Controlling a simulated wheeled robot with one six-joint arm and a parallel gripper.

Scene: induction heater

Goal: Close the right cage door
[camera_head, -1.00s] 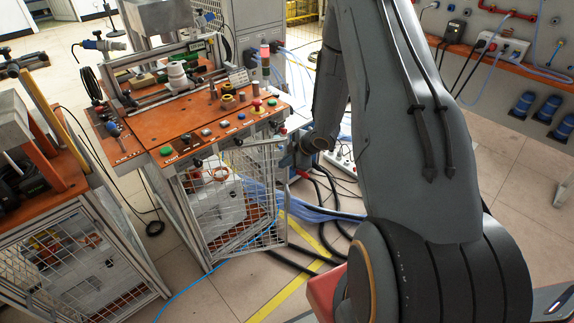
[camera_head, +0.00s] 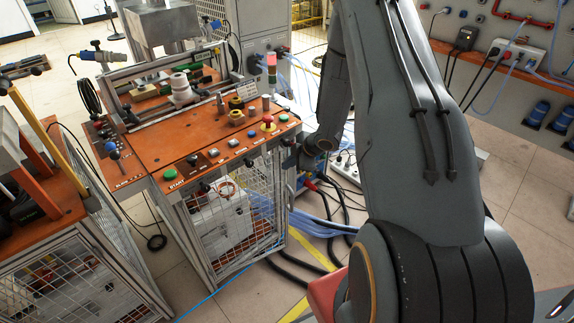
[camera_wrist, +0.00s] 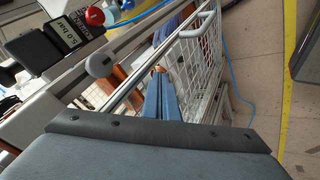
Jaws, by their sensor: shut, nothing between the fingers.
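The right cage door (camera_head: 262,205) is a silver-framed wire mesh panel under the orange bench top (camera_head: 200,145). In the head view it stands close to the front plane of the cage. I cannot tell whether a small gap remains. In the wrist view the white mesh and rail of the door (camera_wrist: 205,62) run along the bench edge. My gripper (camera_wrist: 159,73) shows there as shut, empty blue fingers beside the mesh; contact is unclear. In the head view my gripper (camera_head: 290,160) is at the bench's right front corner, its fingers mostly hidden.
Buttons and a red emergency stop (camera_head: 268,122) line the bench's front edge. Hoses (camera_head: 320,225) and cables lie on the floor to the right of the cage, near a yellow floor line (camera_head: 318,255). Another caged bench (camera_head: 65,255) stands at the left.

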